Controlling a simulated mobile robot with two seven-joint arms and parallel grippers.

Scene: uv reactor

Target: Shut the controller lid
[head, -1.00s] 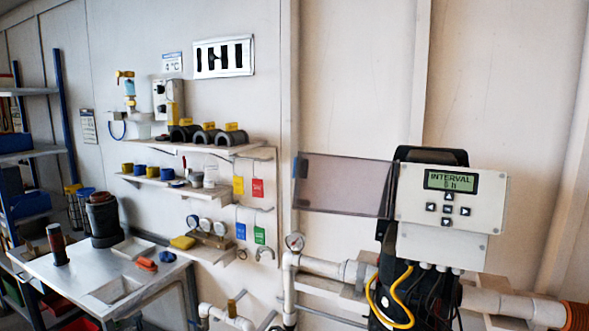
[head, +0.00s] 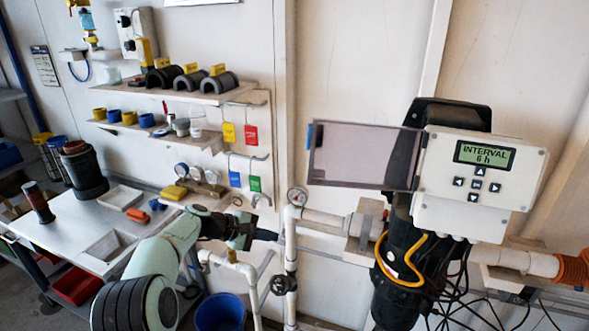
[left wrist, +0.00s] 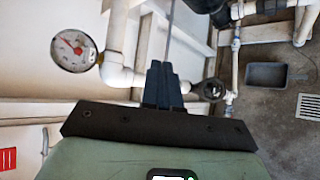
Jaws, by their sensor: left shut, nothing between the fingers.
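The controller (head: 480,180) is a pale box at the right in the head view, with a screen reading "INTERVAL 6 h" and several dark buttons. Its lid (head: 363,155) is a tinted, see-through panel standing open to the left of the box, with a blue tab (head: 311,136) at its far left edge. My left gripper (head: 268,235) is below and left of the lid, apart from it, near the white pipe. In the left wrist view the left gripper's dark fingers (left wrist: 162,85) are together and empty, with the lid out of that view. My right gripper is not in view.
Cables (head: 455,275) hang below the controller. Shelves (head: 200,95) and a workbench (head: 60,232) are at the left.

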